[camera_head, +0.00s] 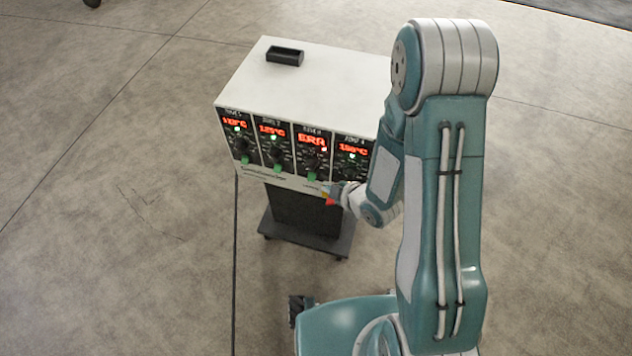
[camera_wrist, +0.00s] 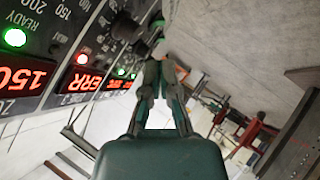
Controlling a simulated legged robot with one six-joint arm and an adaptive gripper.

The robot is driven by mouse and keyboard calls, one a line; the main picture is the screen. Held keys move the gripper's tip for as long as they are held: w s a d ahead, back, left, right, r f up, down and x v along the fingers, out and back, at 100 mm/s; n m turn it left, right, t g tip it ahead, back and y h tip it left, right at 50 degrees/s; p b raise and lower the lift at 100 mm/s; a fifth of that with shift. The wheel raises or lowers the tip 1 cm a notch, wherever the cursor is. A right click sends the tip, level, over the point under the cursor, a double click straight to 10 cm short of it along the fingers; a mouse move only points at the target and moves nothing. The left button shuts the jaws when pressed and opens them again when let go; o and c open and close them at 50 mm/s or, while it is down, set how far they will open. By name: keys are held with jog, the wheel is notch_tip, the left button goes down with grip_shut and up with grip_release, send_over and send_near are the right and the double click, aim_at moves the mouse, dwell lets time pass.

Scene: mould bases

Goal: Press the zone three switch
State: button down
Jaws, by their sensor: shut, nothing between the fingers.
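A white control box (camera_head: 330,72) has several zone panels side by side on its front in the head view. The third panel from the left shows a red "ERR" display (camera_head: 312,140) with a red light; the wrist view also shows this ERR display (camera_wrist: 88,79). The zone three switch (camera_head: 311,175) is a small green rocker below that panel's black knob. My gripper (camera_head: 328,191) is at the box's lower front edge, just below and right of this switch. The wrist view shows its fingers (camera_wrist: 162,62) together and empty, close to the panel face. Contact with the switch cannot be told.
The rightmost panel shows a red 150 display (camera_head: 353,149) and a green light. Black knobs (camera_wrist: 124,27) stick out near my fingers. A black tray (camera_head: 285,56) lies on top of the box. The box stands on a dark wheeled base (camera_head: 307,238). Open concrete floor surrounds it.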

aim_at(312, 175)
jog(key=shift+s+a+f+y, duration=0.1)
jog(key=shift+s+f+y, duration=0.2)
jog(key=shift+f, duration=0.1)
jog(key=shift+a, duration=0.15)
jog(key=d+f+x, duration=0.1)
jog(key=d+x, duration=0.1)
jog(key=x, duration=1)
jog(key=shift+w+f, duration=0.5)
jog(key=shift+f, duration=0.05)
